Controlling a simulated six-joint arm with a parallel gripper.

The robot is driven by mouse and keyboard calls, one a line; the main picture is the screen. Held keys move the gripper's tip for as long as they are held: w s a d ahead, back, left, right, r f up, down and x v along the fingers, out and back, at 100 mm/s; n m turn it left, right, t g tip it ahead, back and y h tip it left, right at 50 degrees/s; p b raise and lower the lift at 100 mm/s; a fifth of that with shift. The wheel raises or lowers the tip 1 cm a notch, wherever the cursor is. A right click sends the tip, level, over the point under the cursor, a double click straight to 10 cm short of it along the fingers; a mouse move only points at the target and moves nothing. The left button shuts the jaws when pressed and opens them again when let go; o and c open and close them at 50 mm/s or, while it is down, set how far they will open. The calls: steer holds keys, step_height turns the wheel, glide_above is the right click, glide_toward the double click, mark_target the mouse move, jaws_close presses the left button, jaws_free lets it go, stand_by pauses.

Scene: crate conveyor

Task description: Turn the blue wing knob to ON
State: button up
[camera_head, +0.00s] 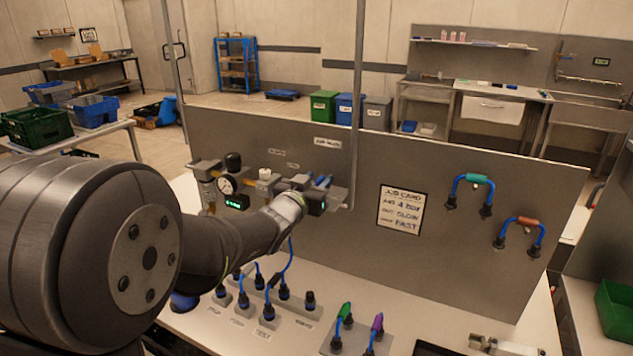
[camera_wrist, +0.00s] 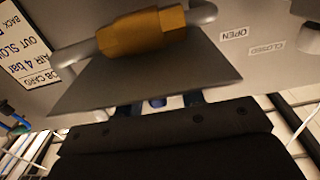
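A small blue part (camera_head: 322,182) shows at the right end of the valve row on the grey panel, just beyond my wrist in the head view. It may be the blue wing knob, but it is too small and too covered to be sure. Blue bits (camera_wrist: 157,102) also show in the wrist view, mostly hidden behind my gripper (camera_wrist: 165,140). My gripper's dark body fills the bottom of that view, close to the pipework. Its fingertips are not clearly seen, so I cannot tell open from shut. No ON mark is readable.
A brass hex fitting (camera_wrist: 143,33) on a grey pipe is close in the wrist view. A pressure gauge (camera_head: 227,185) is left of my wrist; a job card (camera_head: 399,210) is right. Blue-cabled plugs (camera_head: 268,311) stand below.

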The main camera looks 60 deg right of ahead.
steer(key=shift+c, duration=0.3)
jaws_close()
steer(key=shift+n+t, duration=0.7)
steer(key=shift+t, duration=0.2)
steer(key=shift+s+f+n+t, duration=0.1)
steer(key=shift+n+t, duration=0.6)
steer(key=shift+t, duration=0.4)
steer(key=shift+n+t+y, duration=0.9)
steer(key=shift+n+t, duration=0.3)
steer(key=shift+t, duration=0.7)
steer(key=shift+n+t+y, duration=0.3)
steer(key=shift+n+t, duration=0.1)
steer(key=shift+t, duration=0.2)
